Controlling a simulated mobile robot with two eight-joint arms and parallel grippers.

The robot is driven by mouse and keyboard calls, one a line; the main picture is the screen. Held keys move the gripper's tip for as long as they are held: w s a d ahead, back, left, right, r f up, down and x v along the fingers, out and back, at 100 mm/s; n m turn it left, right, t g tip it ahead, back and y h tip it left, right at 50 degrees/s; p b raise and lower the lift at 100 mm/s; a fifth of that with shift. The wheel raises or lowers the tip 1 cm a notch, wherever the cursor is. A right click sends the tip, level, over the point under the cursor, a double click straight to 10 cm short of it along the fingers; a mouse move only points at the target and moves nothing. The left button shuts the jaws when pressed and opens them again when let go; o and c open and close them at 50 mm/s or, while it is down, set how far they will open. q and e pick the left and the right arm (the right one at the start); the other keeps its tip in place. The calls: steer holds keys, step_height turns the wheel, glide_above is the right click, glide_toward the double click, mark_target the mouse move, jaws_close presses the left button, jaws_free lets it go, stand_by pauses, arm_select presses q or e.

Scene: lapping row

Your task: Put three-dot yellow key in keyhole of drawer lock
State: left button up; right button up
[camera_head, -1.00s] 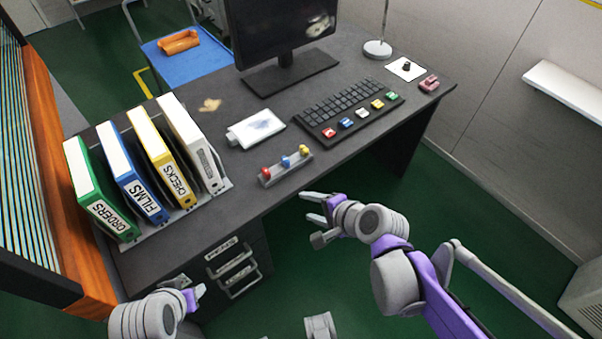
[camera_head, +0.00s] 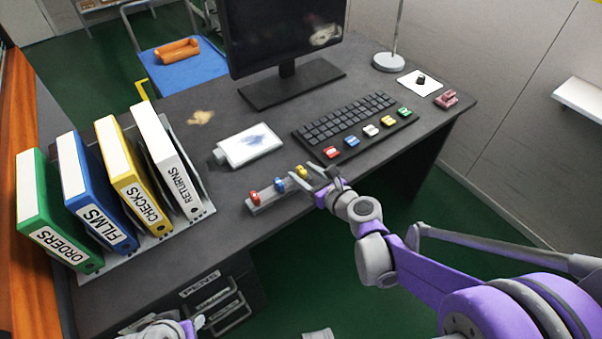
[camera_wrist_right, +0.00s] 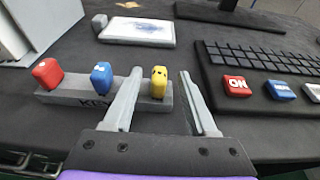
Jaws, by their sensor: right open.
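The yellow key (camera_wrist_right: 159,76) with dark dots stands upright at the right end of a grey key rack (camera_wrist_right: 70,97); the dot count is not clear. It also shows in the head view (camera_head: 301,171). My right gripper (camera_wrist_right: 160,84) is open, its fingers on either side of the yellow key with a gap on the right; contact cannot be told. The right gripper also shows in the head view (camera_head: 304,176). Drawers (camera_head: 220,303) with a PENS label are under the desk; no keyhole can be made out. My left gripper (camera_head: 199,322) is partly cut off at the bottom.
A red key (camera_wrist_right: 47,72) and a blue key (camera_wrist_right: 101,76) share the rack. A keyboard (camera_head: 345,120) with coloured keycaps lies to the right. Behind the rack is a white flat box (camera_head: 249,146). Binders (camera_head: 120,215) stand left, a monitor (camera_head: 285,45) at the back.

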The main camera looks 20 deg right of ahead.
steer(key=b+x, duration=0.1)
steer(key=x, duration=0.3)
steer(key=shift+w+a+f, duration=0.2)
steer(key=shift+w+f, duration=0.1)
jaws_close()
